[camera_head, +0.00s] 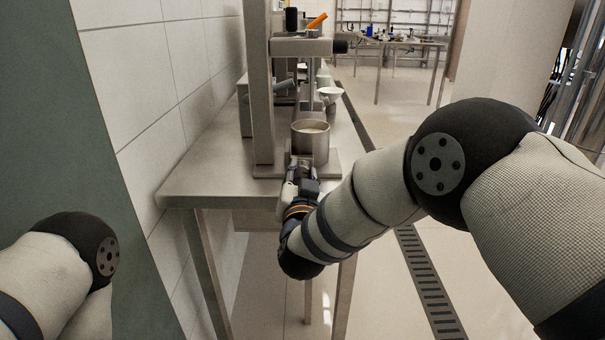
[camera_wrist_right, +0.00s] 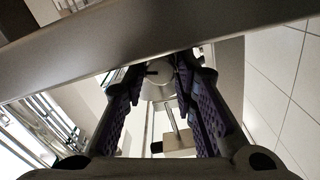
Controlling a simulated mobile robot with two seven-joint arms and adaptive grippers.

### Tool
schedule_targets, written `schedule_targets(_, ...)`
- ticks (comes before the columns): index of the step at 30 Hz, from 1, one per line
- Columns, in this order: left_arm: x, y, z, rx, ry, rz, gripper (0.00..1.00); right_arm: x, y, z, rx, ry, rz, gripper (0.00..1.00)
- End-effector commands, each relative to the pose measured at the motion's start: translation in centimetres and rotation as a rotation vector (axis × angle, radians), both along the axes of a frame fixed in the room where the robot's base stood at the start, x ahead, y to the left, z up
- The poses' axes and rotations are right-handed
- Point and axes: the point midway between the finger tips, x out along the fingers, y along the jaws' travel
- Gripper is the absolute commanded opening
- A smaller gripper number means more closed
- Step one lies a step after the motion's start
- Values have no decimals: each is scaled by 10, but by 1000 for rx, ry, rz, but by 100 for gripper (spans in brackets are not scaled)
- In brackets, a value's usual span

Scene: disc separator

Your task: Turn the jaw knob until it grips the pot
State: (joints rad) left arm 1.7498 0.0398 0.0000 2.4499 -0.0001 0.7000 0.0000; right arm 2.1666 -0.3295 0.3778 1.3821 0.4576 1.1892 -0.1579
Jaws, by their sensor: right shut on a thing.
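The pot (camera_head: 311,144) is a steel cup with pale contents. It stands upright on the base plate (camera_head: 266,170) of the tall metal stand (camera_head: 260,90). My right gripper (camera_head: 301,170) is at the near side of the pot, low over the plate. In the right wrist view its purple-padded fingers (camera_wrist_right: 161,75) are closed in on a small grey part, which I take for the jaw knob. The head view hides the knob behind the gripper. I cannot tell whether the jaw touches the pot. My left arm shows at lower left, but its gripper is outside the view.
The bench (camera_head: 197,180) runs away along the tiled wall at left. Behind the pot are a white funnel (camera_head: 330,92) and other apparatus, with an orange handle (camera_head: 317,20) above. Floor to the right is open, with a drain grate (camera_head: 425,280).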

Motion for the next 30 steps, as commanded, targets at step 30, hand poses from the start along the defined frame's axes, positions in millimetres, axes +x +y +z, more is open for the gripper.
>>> schedule_targets(30, 5, 0, 5, 0, -16, 0, 46, 0, 1, -2, -211, 4, 2, 34)
